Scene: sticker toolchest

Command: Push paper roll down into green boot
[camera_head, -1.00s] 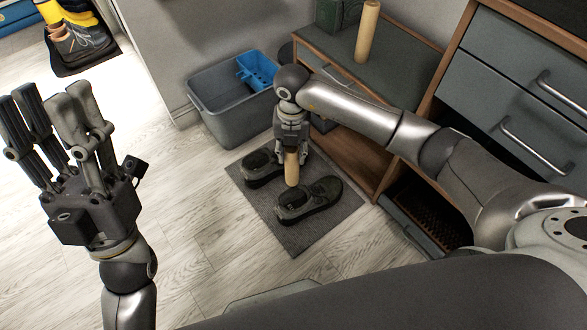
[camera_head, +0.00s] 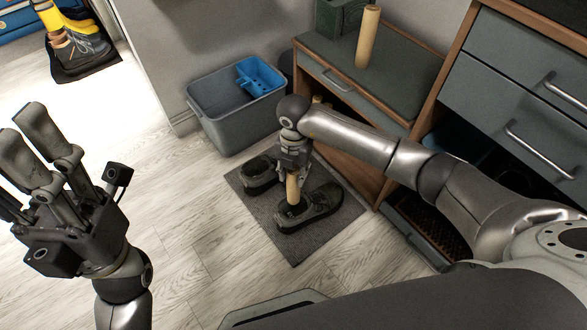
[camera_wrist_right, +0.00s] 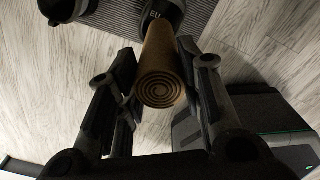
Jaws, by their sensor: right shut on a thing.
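A tan paper roll (camera_head: 292,188) is upright in my right gripper (camera_head: 292,172), which is shut on it. Its lower end is at the opening of the near dark greenish shoe (camera_head: 322,204); how deep it sits is hidden. In the right wrist view, the roll's spiral top end (camera_wrist_right: 158,88) lies between the fingers, and its far end meets the shoe (camera_wrist_right: 165,12). The other shoe (camera_head: 258,175) stands behind it on the mat. My left gripper (camera_head: 35,165) is raised at the left, empty, with its fingers apart.
The shoes stand on a grey mat (camera_head: 300,250). A grey bin (camera_head: 230,125) with a blue basket (camera_head: 262,76) is behind. Another paper roll (camera_head: 368,38) stands on the bench (camera_head: 410,70). Drawers (camera_head: 515,95) are at right.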

